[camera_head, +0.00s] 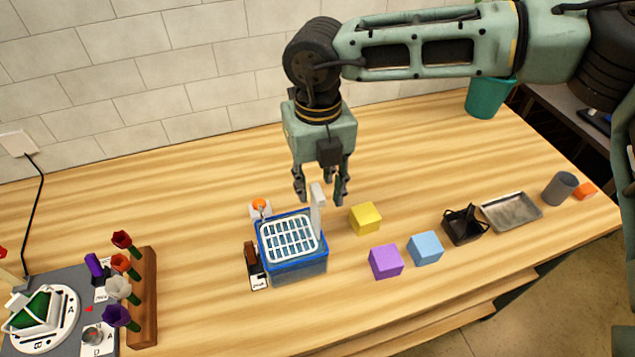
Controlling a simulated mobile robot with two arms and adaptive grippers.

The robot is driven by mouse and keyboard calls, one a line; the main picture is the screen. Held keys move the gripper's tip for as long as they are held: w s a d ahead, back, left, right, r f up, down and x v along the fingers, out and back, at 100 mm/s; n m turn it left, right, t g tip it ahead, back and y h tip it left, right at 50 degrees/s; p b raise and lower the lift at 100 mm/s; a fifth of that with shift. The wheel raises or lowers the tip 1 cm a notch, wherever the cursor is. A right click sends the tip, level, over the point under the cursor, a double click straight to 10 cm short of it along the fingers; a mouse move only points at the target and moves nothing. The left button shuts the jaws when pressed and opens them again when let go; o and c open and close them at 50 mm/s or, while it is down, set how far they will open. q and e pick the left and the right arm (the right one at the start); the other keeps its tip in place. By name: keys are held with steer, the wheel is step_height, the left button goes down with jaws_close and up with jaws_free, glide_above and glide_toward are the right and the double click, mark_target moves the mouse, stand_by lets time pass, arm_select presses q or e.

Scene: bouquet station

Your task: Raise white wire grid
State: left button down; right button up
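The white wire grid (290,238) lies at the top of a blue bin (300,268) in the middle of the table. A white upright handle (317,212) rises at the grid's right back side. My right gripper (321,198) points down over the back of the bin. Its fingers are open, one on each side of the handle's top in this view. A gap shows between the fingers and the handle, and I cannot tell how their depths compare. My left gripper is not in view.
Yellow (365,218), purple (386,262) and blue (426,248) cubes stand right of the bin. Farther right are a black basket (464,226), metal tray (511,212) and grey cup (559,188). A wooden rack (145,300) with flowers stands left. A small orange-topped item (260,207) is behind the bin.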

steer(key=shift+w, duration=0.15)
step_height(320, 180, up, 12)
stand_by(0.5)
steer(key=shift+f, duration=0.1)
stand_by(0.3)
